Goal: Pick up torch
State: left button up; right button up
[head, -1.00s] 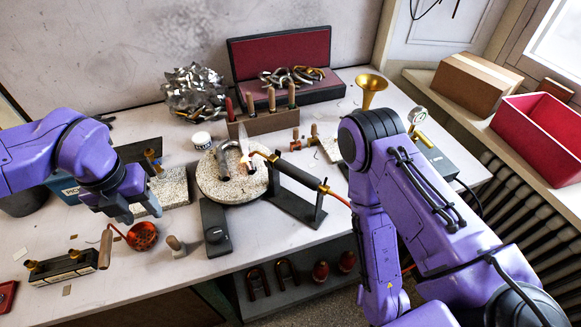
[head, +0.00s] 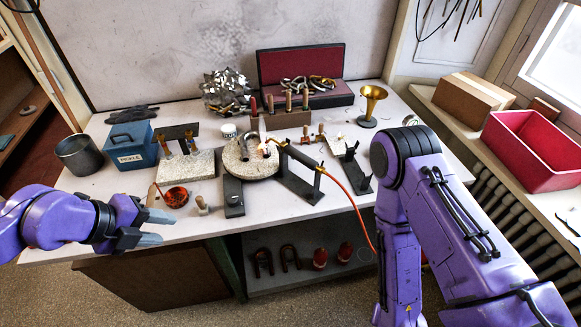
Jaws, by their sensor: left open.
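The torch (head: 298,155) rests tilted on a black stand (head: 302,190) in the middle of the bench. It has a dark handle and a brass nozzle, and a bright flame shows at its tip. The nozzle points left over a round speckled soldering plate (head: 236,166). A red hose (head: 352,200) runs from its rear end down over the front edge. My left gripper (head: 157,228) is open and empty at the bench's front left edge, well left of the torch. My right arm stands at the right; its gripper is out of view.
A copper pan (head: 176,196) and a small wooden-handled tool (head: 203,206) lie between my left gripper and the plate. A blue pickle box (head: 132,146) and metal pot (head: 78,155) stand left.

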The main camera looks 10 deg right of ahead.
aim_at(309, 162)
jog(key=z, duration=2)
jog(key=i, duration=1.2)
jog(key=u, duration=2.05)
